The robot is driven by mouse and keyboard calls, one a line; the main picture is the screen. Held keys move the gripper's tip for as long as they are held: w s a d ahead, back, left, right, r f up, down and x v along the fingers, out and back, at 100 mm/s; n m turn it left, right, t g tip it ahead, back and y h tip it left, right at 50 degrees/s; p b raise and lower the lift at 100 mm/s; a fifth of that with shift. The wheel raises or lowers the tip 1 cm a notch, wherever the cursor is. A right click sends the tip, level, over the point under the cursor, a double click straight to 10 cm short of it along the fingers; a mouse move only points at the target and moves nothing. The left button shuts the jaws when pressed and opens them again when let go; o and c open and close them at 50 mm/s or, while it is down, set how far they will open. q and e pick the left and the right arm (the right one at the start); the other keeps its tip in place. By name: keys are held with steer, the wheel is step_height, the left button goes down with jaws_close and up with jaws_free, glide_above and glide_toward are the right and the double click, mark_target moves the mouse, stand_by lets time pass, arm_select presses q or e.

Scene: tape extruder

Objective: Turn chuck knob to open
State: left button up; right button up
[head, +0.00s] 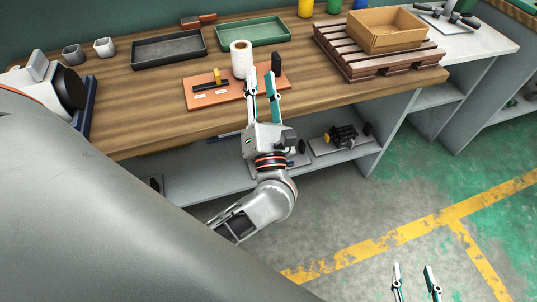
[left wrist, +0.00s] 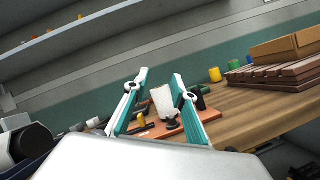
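An orange baseplate (head: 225,97) on the workbench carries a white roll (head: 240,58), a black upright part (head: 276,63) to its right and a yellow-and-black piece (head: 217,77) to its left. I cannot tell for certain which part is the chuck knob. A dark round part (left wrist: 172,124) shows below the white roll (left wrist: 161,98) in the left wrist view. My left gripper (head: 260,80) is open and empty, its fingers reaching over the baseplate in front of the roll and partly hiding it. My right gripper (head: 414,275) is open and empty, low over the floor.
Behind the baseplate stand a black tray (head: 168,50) and a green tray (head: 254,32). A wooden pallet (head: 375,60) bearing a cardboard box (head: 387,30) is to the right. A dark machine (head: 68,87) stands at the left. A lower shelf (head: 215,180) holds parts.

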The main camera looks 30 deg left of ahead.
arm_select(q)
steer(key=s+d+r+m+t+h+p, duration=0.1)
steer(key=d+m+t+h, duration=0.25)
steer(key=m, duration=0.35)
steer(key=d+r+m+t+h+p, duration=0.1)
steer(key=d+r+m+t+h, duration=0.1)
steer(key=m+h, duration=0.3)
steer(key=s+d+f+m+g+h+p, duration=0.25)
steer(key=d+f+m+h, duration=0.45)
steer(key=m, duration=0.8)
steer(key=s+f+m+g+h+p, duration=0.1)
steer(key=s+f+m+g, duration=0.3)
steer(key=f, duration=0.5)
steer(key=s+a+f+m+g+h+p, duration=0.1)
steer(key=s+f+m+g+p, duration=0.2)
steer(key=s+f+m, duration=0.3)
steer(key=shift+s+f+m+g, duration=0.25)
steer(key=shift+f+m+g, duration=0.25)
steer(key=shift+f+m, duration=1)
arm_select(e)
steer(key=w+r+t, duration=0.1)
steer(key=w+r, duration=0.2)
steer(key=r, duration=1.2)
steer(key=shift+w+t, duration=0.2)
steer(key=shift+t, duration=0.2)
arm_select(q)
steer(key=shift+a+f+h, duration=0.1)
steer(key=shift+f+h, duration=0.05)
steer(key=shift+h, duration=0.1)
